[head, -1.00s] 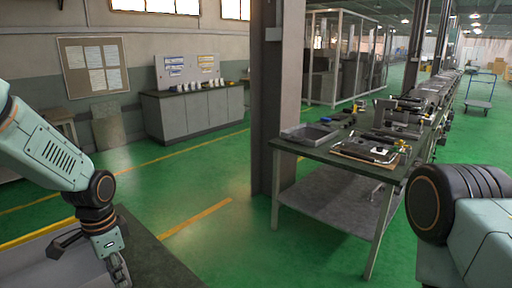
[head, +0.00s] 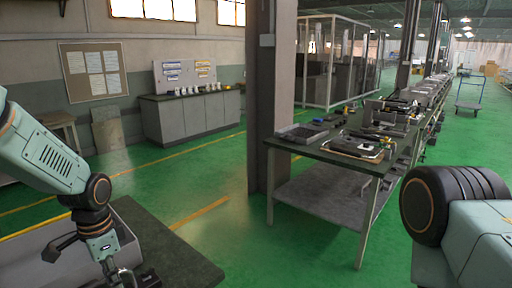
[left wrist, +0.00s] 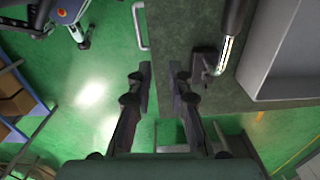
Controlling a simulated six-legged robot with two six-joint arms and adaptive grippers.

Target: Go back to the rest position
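My left gripper (head: 116,276) points down at the lower left of the head view, over the dark table (head: 175,250). In the left wrist view its two fingers (left wrist: 159,84) are apart, with nothing between them, near the table edge. A shiny bent metal piece with a dark end (left wrist: 226,52) lies just right of the fingers; I cannot tell for certain whether it is the heating element. My right arm shows at the right edge of the head view, but its gripper is out of view.
A grey bin (left wrist: 285,75) stands on the dark table beside the metal piece. A long workbench (head: 320,150) with trays and parts stands at centre right, by a pillar (head: 270,110). A grey cabinet (head: 192,118) is at the back wall. Green floor (head: 225,245) is open between.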

